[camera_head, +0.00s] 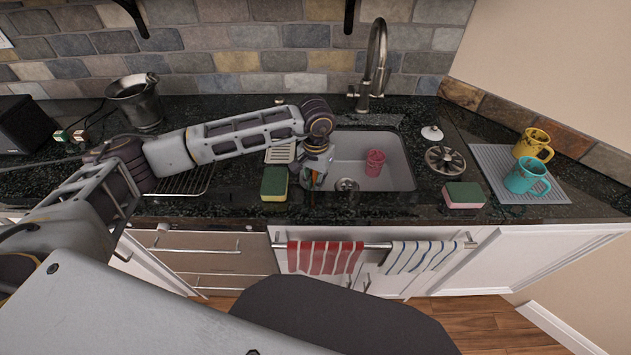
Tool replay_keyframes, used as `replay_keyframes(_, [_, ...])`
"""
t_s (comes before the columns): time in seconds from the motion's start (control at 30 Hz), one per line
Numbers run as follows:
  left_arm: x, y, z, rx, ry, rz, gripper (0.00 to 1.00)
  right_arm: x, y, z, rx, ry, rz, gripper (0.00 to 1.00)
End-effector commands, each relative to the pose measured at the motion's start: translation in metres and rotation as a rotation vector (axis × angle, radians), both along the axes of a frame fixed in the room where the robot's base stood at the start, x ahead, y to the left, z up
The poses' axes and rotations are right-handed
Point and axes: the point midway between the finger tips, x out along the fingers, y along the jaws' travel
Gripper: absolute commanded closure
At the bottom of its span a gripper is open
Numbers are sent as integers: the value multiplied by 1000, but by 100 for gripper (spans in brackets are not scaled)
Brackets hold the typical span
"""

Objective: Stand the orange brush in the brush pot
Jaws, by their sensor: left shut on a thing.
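My left gripper (317,170) points down at the left edge of the sink, just right of a green-topped sponge. It is shut on a slim orange thing (315,178), which looks like the orange brush; only a small part of it shows below the fingers. A small grey-blue shape beside it is too hidden to name. I cannot make out the brush pot for certain; a pinkish-red cup (375,163) stands upright in the sink, right of the gripper. My right gripper is not in view.
The sink (400,172) has a tall faucet (375,60) behind it. A green-topped sponge (274,184) and a pink-and-green sponge (464,195) lie at its front corners. Yellow (531,144) and teal (524,177) mugs stand on a grey mat. A metal bucket (140,103) stands back left.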

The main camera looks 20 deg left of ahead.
Motion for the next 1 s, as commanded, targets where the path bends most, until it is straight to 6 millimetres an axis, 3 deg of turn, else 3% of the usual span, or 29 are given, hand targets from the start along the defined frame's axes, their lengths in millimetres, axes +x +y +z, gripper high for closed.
replay_keyframes(0.07, [0, 0, 0, 0, 0, 0, 100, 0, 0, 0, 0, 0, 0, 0])
replay_keyframes(0.1, [0, 0, 0, 0, 0, 0, 85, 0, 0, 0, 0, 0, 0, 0])
replay_keyframes(0.27, [0, 0, 0, 0, 0, 0, 64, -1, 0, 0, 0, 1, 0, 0])
replay_keyframes(0.73, [0, 0, 4, 0, -1, 0, 64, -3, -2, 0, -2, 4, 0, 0])
replay_keyframes(1.0, [1, -1, 29, -1, -3, -1, 64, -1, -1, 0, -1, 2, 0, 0])
